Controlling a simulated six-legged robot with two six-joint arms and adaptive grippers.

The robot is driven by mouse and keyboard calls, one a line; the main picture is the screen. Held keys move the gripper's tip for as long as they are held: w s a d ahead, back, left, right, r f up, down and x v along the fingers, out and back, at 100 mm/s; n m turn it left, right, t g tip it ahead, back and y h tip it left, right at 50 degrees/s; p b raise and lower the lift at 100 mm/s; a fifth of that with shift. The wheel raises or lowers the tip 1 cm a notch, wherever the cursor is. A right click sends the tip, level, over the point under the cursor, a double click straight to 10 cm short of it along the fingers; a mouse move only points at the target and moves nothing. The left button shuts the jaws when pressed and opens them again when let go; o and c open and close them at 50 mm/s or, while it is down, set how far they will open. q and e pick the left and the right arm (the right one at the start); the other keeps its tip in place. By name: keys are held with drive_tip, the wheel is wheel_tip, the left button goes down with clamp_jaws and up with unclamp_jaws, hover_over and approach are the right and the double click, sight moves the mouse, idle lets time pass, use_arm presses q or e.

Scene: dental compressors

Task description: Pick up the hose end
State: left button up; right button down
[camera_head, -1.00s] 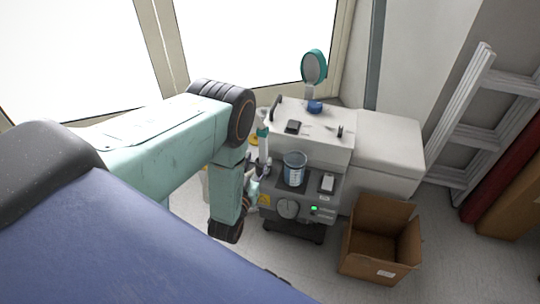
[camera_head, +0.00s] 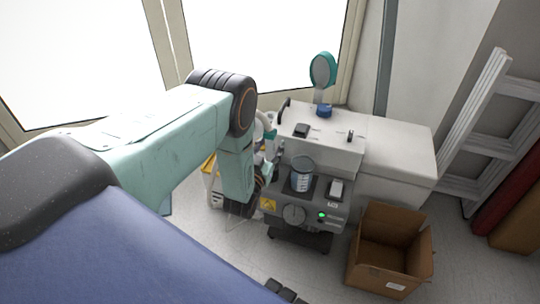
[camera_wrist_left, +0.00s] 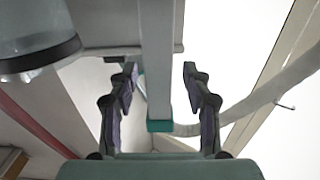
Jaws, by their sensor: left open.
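A straight pale grey piece with a teal collar, which looks like the hose end (camera_wrist_left: 156,70), stands between the two open fingers of my left gripper (camera_wrist_left: 160,95) in the left wrist view. I see no finger pressing on it. A whitish hose (camera_wrist_left: 258,103) curves in from the right and passes close to the teal collar. In the head view my left gripper (camera_head: 266,175) is at the left side of the grey compressor unit (camera_head: 318,208), partly hidden by my arm. The pale hose (camera_head: 265,123) shows beside the unit there.
A clear beaker (camera_head: 302,174) stands on the unit's front shelf. A teal-rimmed round item (camera_head: 323,70) stands on the white top (camera_head: 325,133). An open cardboard box (camera_head: 388,255) is on the floor at right; a ladder (camera_head: 478,130) leans behind. A yellow-marked item (camera_head: 211,168) is behind my arm.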

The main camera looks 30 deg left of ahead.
use_arm(q)
drive_tip(key=shift+c, duration=0.2)
clamp_jaws()
idle(0.4)
